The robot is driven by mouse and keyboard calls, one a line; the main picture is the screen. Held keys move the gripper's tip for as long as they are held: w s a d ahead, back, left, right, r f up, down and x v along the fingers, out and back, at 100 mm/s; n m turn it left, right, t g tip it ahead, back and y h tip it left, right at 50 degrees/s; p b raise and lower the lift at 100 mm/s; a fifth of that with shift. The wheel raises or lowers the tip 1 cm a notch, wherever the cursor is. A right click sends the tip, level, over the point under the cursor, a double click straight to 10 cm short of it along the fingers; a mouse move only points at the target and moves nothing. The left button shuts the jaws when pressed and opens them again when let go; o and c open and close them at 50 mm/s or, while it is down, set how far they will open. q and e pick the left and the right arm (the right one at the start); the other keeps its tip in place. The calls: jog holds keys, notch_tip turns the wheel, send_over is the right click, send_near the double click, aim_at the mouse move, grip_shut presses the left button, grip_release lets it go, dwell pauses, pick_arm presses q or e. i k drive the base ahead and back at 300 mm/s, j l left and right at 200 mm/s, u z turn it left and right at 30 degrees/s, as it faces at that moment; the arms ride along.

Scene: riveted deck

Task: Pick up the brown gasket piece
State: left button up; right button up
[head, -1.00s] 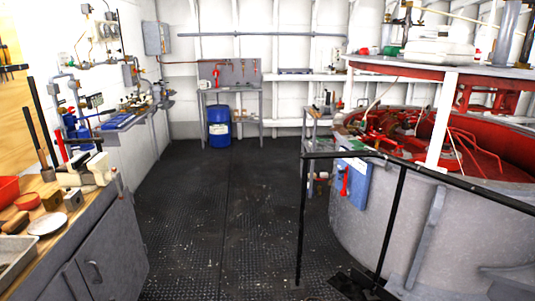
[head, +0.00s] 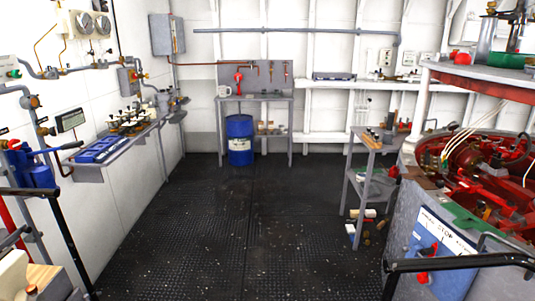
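I cannot make out a brown gasket piece for certain. Small brown items (head: 380,225) lie low by the grey stand (head: 349,186) at the right, too small to identify. More small brown items stand on its top (head: 372,138). Neither of my grippers is in view.
The dark deck (head: 235,235) ahead is clear. A blue drum (head: 239,138) stands at the back by a grey bench (head: 285,99). Black rails flank me at left (head: 66,236) and right (head: 450,263). Red machinery (head: 490,185) fills the right. A bench corner (head: 45,283) shows lower left.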

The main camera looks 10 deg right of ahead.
aim_at(414, 172)
jog(key=i+z, duration=0.15)
jog(key=i, duration=0.55)
jog(key=i+j+z, duration=0.15)
jog(key=i, duration=0.5)
jog(key=i+j+z, duration=0.15)
jog(key=i, duration=0.55)
